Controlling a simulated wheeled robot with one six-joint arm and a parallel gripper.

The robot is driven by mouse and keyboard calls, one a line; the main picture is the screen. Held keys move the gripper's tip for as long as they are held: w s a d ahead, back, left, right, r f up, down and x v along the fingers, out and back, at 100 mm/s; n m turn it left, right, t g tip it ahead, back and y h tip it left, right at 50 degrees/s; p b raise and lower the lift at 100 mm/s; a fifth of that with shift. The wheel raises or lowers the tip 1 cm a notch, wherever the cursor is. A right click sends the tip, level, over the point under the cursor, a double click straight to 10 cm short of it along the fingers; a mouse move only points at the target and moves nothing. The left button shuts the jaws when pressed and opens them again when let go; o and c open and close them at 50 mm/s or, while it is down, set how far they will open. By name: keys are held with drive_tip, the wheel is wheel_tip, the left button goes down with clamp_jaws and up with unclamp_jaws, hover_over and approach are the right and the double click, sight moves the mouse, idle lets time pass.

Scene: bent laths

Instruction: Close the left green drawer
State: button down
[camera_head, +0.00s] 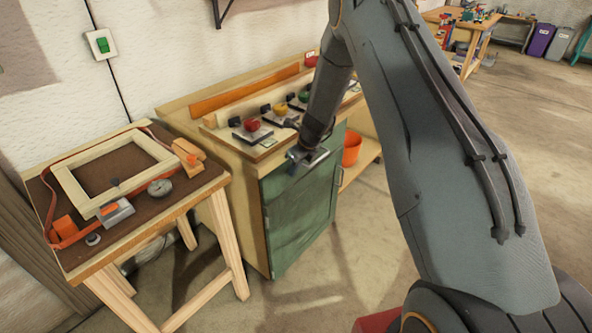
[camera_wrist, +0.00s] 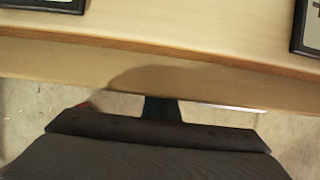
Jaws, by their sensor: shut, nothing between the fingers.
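The green front (camera_head: 300,212) of the wooden cabinet shows below the worktop in the head view. It looks close to flush with the cabinet, but I cannot tell whether a drawer stands slightly out. My gripper (camera_head: 306,156) is shut and empty at the upper edge of this green front. My forearm and the gripper hide part of that edge, so I cannot tell whether they touch. In the wrist view, dark parts of my gripper (camera_wrist: 160,110) lie just below the worktop's front edge; no green shows there.
The worktop (camera_wrist: 170,25) carries several small plates with coloured knobs, such as a red one (camera_head: 252,125). A wooden table (camera_head: 70,262) with a frame and tools stands at left. An orange bucket (camera_head: 351,148) sits on a shelf at right. The floor before the cabinet is clear.

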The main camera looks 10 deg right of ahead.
drive_tip(key=s+d+r+b, duration=0.2)
drive_tip(key=s+d+r, duration=0.35)
drive_tip(key=r, duration=0.45)
drive_tip(key=s+a+r+n+h, duration=0.1)
drive_tip(key=s+r+n, duration=0.2)
drive_tip(key=s+n, duration=0.6)
drive_tip(key=s+a+r+n+g+h, duration=0.1)
drive_tip(key=s+r+n, duration=0.2)
drive_tip(key=s+n, duration=0.7)
drive_tip(key=s+a+r+n+g, duration=0.1)
drive_tip(key=s+r+n, duration=0.2)
drive_tip(key=s+n, duration=0.6)
drive_tip(key=s, duration=0.5)
drive_tip(key=shift+r+h, duration=0.35)
drive_tip(key=shift+h, duration=0.05)
